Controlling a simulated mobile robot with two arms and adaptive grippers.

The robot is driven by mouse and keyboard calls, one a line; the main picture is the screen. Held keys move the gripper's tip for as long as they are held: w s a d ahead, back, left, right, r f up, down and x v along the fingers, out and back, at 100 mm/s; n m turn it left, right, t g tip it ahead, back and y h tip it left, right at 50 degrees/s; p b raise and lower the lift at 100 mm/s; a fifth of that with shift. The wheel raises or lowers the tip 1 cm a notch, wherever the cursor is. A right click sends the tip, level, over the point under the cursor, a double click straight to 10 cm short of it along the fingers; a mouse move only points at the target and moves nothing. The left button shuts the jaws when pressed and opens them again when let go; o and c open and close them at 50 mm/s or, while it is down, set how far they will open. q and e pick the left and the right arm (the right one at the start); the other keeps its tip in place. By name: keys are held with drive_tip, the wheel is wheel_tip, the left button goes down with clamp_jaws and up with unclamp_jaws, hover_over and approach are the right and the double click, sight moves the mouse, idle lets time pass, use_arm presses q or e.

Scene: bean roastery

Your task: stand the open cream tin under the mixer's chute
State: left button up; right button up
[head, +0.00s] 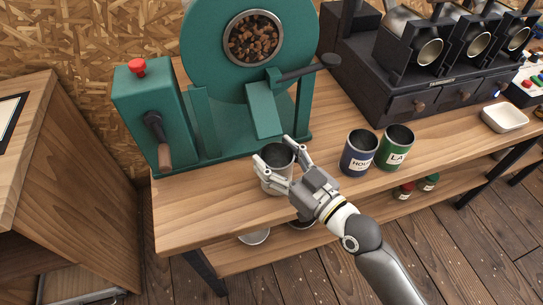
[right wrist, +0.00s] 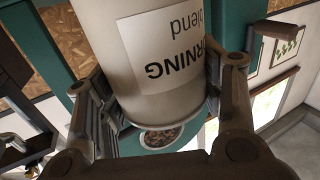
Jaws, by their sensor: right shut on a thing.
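The open cream tin (head: 270,184) is upright in the jaws of my right gripper (head: 280,166), at the front of the bench below the chute's lower end. Its dark open top faces up in the head view. In the right wrist view the cream tin (right wrist: 138,50) shows a white label with "RNING" and "blend", between the two fingers. The green mixer (head: 220,75) stands behind it, with its sloping chute (head: 263,112) just behind the tin. Whether the tin's base touches the bench is hard to tell. My left gripper is not in view.
A blue tin (head: 359,155) and a green tin (head: 397,148) stand to the right on the wooden bench (head: 210,205). A black roaster (head: 440,65) and a white dish (head: 504,118) are further right. The mixer's crank handle (head: 312,68) juts out above the chute's right side.

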drive_tip(key=shift+x, duration=1.15)
drive_tip(key=shift+s+f+b, duration=0.1)
drive_tip(key=shift+f+b, duration=0.65)
drive_tip(key=shift+f, duration=0.1)
drive_tip(key=shift+s+d, duration=0.1)
drive_tip(key=shift+d, duration=0.1)
drive_tip(key=shift+f, duration=0.1)
drive_tip(key=o, duration=1.1)
drive_tip(key=shift+c, duration=0.2)
